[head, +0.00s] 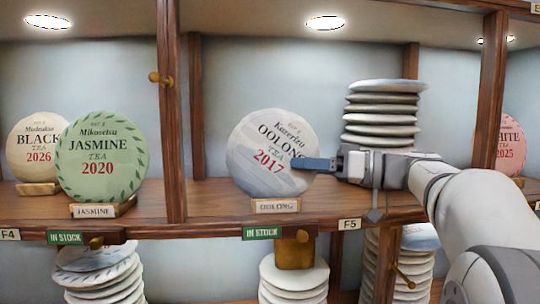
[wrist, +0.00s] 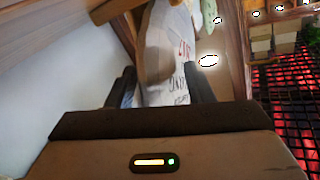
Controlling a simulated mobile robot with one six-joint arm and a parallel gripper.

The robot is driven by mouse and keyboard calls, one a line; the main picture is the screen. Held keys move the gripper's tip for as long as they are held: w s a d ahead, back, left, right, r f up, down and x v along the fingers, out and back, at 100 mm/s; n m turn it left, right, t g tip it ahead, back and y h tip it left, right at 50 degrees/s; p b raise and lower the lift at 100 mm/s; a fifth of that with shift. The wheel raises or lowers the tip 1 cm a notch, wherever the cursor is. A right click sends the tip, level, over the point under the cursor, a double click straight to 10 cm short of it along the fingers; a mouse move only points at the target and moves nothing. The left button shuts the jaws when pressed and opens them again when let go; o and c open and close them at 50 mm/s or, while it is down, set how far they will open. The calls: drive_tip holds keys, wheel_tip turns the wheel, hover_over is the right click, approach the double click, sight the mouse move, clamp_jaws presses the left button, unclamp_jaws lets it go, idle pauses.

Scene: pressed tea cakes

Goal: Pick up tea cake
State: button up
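The oolong tea cake (head: 262,150) is a round white wrapped disc marked "Kazeritsu OOLONG TEA 2017". Its print is tilted clockwise. It stands on edge at or just above a small wooden stand (head: 276,206) labelled OOLONG; I cannot tell if they touch. My gripper (head: 318,164) reaches in from the right and is at the cake's lower right edge. In the wrist view the cake (wrist: 163,60) is seen nearly edge-on between the two dark fingers of my gripper (wrist: 162,88). No clear gap shows on either side, and the gripper looks shut on it.
A jasmine cake (head: 102,155) and a black tea cake (head: 35,145) stand left of a wooden post (head: 172,110). A stack of cakes (head: 383,108) is behind my gripper. More stacks fill the shelf below.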

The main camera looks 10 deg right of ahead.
clamp_jaws()
idle(0.4)
drive_tip(key=shift+r, duration=0.1)
approach(282, 113)
drive_tip(key=shift+b+x, duration=0.35)
drive_tip(key=shift+x, duration=1.85)
